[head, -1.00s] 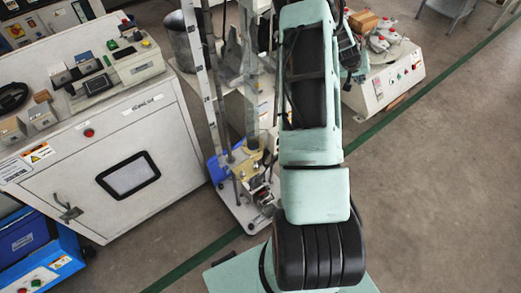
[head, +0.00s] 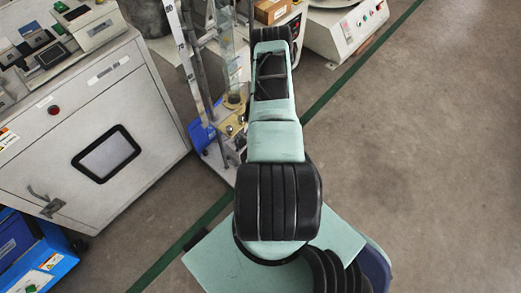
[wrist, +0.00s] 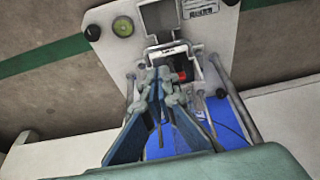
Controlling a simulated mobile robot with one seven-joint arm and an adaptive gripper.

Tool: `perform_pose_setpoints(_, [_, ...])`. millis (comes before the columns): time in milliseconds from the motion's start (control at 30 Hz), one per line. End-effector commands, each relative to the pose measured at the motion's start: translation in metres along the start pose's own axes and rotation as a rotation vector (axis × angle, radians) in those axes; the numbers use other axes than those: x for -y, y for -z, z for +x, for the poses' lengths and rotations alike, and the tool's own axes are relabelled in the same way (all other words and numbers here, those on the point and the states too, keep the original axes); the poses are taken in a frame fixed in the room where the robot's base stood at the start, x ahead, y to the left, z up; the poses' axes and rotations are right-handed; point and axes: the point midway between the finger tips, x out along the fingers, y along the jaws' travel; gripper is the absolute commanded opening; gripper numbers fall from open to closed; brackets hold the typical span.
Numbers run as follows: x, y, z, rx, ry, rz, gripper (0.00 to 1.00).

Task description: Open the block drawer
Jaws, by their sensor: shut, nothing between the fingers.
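I cannot make out which part is the block drawer. A tester with a tall scale column (head: 187,50) and a yellow plate (head: 231,122) stands beyond my arm in the head view. In the wrist view, my gripper (wrist: 160,75) is shut and empty. It points toward a pale grey base plate (wrist: 208,35) that carries a small metal housing with a red part (wrist: 182,75) inside. A blue panel (wrist: 225,120) shows beside and behind the fingers. My gripper looks close to the housing, but I cannot tell whether it touches. My gripper is hidden in the head view.
A white cabinet (head: 165,125) with a dark-framed window and a latch stands at the left. A blue unit (head: 45,255) is below it. Another white machine (head: 335,38) stands at the upper right. The grey floor (head: 430,150) at the right is clear.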

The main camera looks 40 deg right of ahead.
Motion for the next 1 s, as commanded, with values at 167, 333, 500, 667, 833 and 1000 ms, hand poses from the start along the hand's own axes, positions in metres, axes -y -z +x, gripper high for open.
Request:
perform_pose_setpoints(167, [0.0, -0.002, 0.039, 0.001, 0.0, 0.0, 0.0])
perform_pose_setpoints(333, [0.0, -0.001, 0.062, 0.001, -0.001, 0.0, 0.0])
perform_pose_setpoints(500, [-0.001, 0.0, 0.071, 0.001, -0.002, 0.001, 0.0])
perform_pose_setpoints(667, [-0.001, 0.0, 0.072, 0.002, -0.002, 0.001, 0.0])
perform_pose_setpoints(833, [-0.001, 0.0, 0.071, 0.002, -0.002, 0.002, 0.0])
perform_pose_setpoints(1000, [-0.001, -0.007, 0.07, 0.004, -0.002, 0.004, 0.0])
